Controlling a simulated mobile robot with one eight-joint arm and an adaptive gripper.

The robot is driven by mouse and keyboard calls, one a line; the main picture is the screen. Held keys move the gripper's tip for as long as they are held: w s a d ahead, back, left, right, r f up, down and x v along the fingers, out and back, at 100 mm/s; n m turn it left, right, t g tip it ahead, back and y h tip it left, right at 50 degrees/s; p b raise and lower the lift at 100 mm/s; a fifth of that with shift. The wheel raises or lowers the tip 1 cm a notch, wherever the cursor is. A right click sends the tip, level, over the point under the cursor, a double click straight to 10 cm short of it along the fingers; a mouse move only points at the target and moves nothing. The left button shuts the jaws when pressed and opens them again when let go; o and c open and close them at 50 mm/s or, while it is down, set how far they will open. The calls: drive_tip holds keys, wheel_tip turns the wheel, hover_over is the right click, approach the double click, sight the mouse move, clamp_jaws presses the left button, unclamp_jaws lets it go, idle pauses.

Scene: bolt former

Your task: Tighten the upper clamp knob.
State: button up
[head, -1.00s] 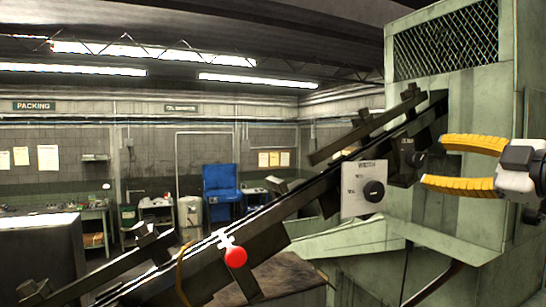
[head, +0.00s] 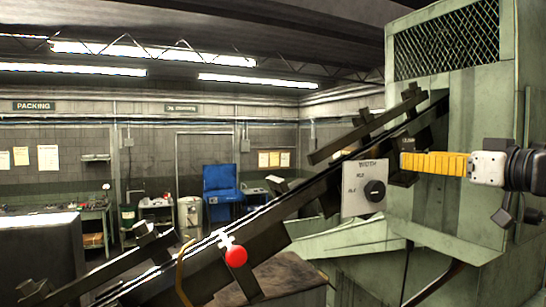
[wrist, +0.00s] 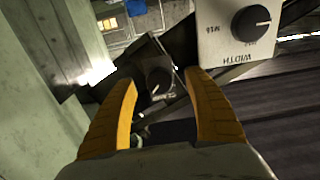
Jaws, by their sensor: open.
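A small black knob (wrist: 158,81) on a dark plate sits near the top of the inclined rail, close to the green machine.
A pale WIDTH plate (head: 352,198) with a larger black knob (head: 375,190) stands just left and below. A red knob (head: 236,257) is lower on the inclined rail (head: 300,195). The green machine housing (head: 425,205) rises behind my gripper.

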drive_tip(key=shift+w, duration=0.1)
clamp_jaws()
drive_tip(key=n, duration=1.1)
drive_tip(key=shift+p, duration=0.4)
unclamp_jaws()
drive_tip(key=v, duration=0.8)
drive_tip(key=shift+p, duration=0.3)
